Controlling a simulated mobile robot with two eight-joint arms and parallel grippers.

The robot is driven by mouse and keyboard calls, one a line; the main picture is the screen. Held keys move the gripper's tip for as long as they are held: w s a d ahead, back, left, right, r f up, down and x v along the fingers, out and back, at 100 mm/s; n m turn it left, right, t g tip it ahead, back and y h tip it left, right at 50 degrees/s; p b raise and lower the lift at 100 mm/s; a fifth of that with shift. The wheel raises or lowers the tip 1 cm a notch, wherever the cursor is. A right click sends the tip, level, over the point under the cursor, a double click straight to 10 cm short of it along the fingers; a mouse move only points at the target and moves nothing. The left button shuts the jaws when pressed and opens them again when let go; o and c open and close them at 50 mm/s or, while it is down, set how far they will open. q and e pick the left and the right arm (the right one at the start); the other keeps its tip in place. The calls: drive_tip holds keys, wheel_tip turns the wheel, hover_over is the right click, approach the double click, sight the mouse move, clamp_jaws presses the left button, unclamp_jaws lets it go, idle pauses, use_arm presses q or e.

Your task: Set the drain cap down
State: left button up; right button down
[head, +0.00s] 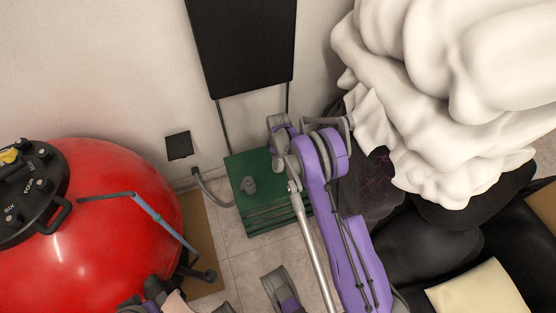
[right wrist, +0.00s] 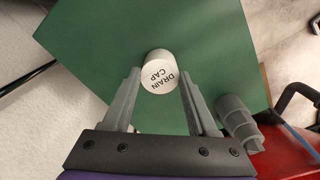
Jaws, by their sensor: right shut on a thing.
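The drain cap (right wrist: 159,72) is a small white-grey cylinder with "DRAIN CAP" written on its top. In the right wrist view it sits between the fingertips of my right gripper (right wrist: 159,80), which is shut on it. The green surface of the box (right wrist: 90,40) lies behind it; I cannot tell whether the cap touches it. In the head view my right gripper (head: 280,145) is over the back right of the green box (head: 265,168), and the cap is hidden there.
A grey fitting (head: 249,184) stands on the box's left part and shows at the right in the wrist view (right wrist: 235,115). A big red tank (head: 110,200) is at the left, a black panel (head: 243,45) behind, and a large white heap (head: 450,90) at the right. Tiled floor lies in front.

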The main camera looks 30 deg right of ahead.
drive_tip(key=shift+f, duration=0.15)
drive_tip(key=shift+c, duration=0.9)
unclamp_jaws()
